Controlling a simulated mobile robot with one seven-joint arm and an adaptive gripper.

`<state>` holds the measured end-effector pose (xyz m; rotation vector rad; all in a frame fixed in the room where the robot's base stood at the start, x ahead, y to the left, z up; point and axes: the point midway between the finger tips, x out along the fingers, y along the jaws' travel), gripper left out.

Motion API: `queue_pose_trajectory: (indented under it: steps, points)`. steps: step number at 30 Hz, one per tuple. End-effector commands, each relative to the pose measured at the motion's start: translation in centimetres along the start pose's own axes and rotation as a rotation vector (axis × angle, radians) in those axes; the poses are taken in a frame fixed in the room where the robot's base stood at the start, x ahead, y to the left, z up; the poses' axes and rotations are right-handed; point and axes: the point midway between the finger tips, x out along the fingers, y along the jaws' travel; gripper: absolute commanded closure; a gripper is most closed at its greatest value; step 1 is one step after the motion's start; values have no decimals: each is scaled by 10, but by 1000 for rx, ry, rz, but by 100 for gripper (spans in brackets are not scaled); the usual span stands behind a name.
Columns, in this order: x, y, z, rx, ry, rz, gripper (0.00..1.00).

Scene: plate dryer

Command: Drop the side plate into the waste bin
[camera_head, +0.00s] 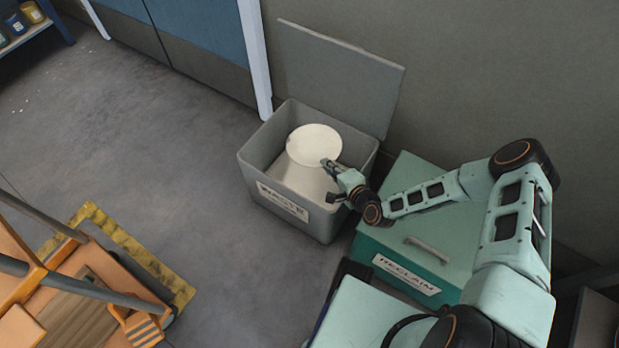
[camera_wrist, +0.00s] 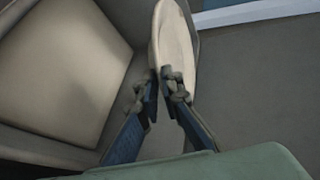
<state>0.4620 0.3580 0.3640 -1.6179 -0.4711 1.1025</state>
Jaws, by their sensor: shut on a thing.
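The side plate (camera_head: 314,144) is a round off-white plate. It shows over the opening of the grey waste bin (camera_head: 285,203), whose front label reads WASTE and whose lid (camera_head: 335,75) stands open against the wall. My gripper (camera_head: 328,163) is shut on the near edge of the plate. In the wrist view, the plate (camera_wrist: 174,45) appears nearly edge-on, rising from between the fingertips of my gripper (camera_wrist: 161,88). The bin's pale interior (camera_wrist: 60,65) shows to the left there. How far the plate is above the bin's floor I cannot tell.
A green box labelled RECLAIM (camera_head: 435,232) with a lid handle stands right of the bin, under my arm. An orange cart (camera_head: 85,290) is at the lower left beside yellow floor marking (camera_head: 140,252). The grey floor (camera_head: 120,130) left of the bin is clear.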

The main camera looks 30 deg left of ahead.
Motion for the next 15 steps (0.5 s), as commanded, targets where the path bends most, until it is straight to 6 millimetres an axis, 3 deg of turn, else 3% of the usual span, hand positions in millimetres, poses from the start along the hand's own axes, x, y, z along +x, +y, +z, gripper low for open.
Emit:
queue_pose_trajectory:
  steps: [3,4,9,15]
  points:
    - [0,-2,0,-1,1,-3,100]
    - [0,-2,0,-1,1,-3,91]
    - [0,-2,0,0,0,-2,74]
    - [0,0,0,1,0,2,74]
